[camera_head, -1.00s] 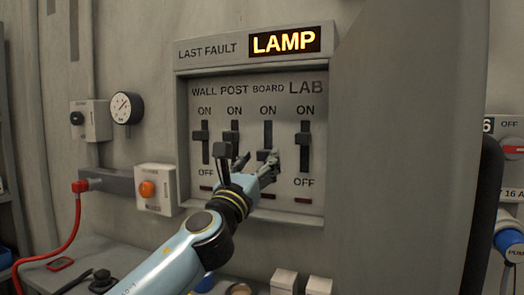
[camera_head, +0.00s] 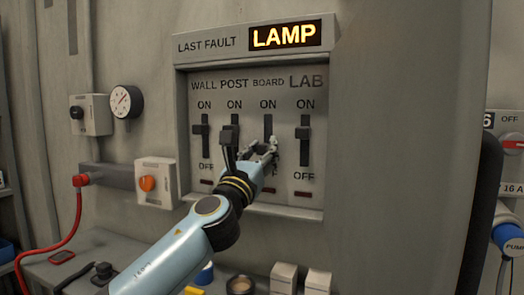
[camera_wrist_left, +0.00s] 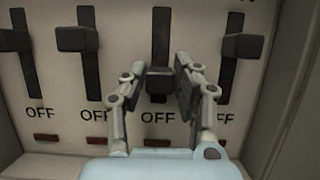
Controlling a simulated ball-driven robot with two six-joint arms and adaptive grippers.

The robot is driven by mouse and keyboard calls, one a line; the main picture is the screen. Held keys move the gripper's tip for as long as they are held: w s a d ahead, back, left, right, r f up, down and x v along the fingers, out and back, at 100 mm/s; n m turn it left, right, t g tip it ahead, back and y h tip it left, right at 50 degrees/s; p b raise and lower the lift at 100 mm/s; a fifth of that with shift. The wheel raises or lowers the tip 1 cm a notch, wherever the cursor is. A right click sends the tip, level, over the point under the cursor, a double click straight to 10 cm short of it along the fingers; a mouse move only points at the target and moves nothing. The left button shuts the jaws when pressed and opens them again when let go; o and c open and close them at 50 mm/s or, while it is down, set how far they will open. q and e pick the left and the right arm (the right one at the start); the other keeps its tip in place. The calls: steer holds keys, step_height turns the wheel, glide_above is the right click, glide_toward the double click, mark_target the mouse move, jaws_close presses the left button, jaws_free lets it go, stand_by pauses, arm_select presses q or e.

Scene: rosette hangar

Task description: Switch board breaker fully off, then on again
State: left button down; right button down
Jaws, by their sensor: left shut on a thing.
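The breaker panel (camera_head: 255,203) has a row of breakers with ON above and OFF below. The board breaker's slot (camera_head: 267,125) is third from the left, and its handle is hidden behind my gripper in the head view. In the left wrist view the dark board handle (camera_wrist_left: 160,82) sits low in its slot, just above OFF. My left gripper (camera_head: 262,150) is at this breaker, with one finger on each side of the handle. Its fingers (camera_wrist_left: 160,74) are shut on the handle. My right gripper is not in view.
The post handle (camera_wrist_left: 77,38) and lab handle (camera_wrist_left: 243,45) stand higher, close on either side of my fingers. The wall handle (camera_head: 200,130) is farther left. A lit LAMP sign (camera_head: 286,36) is above. An orange-knob box (camera_head: 155,184) is left of the panel.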

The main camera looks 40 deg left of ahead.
arm_select(q)
step_height(320, 180, up, 5)
steer(key=p, duration=0.4)
steer(key=shift+f+p, duration=0.1)
steer(key=shift+p, duration=0.25)
steer(key=c, duration=1)
jaws_free()
steer(key=shift+c, duration=0.2)
steer(key=shift+o, duration=0.2)
steer(key=shift+f, duration=0.15)
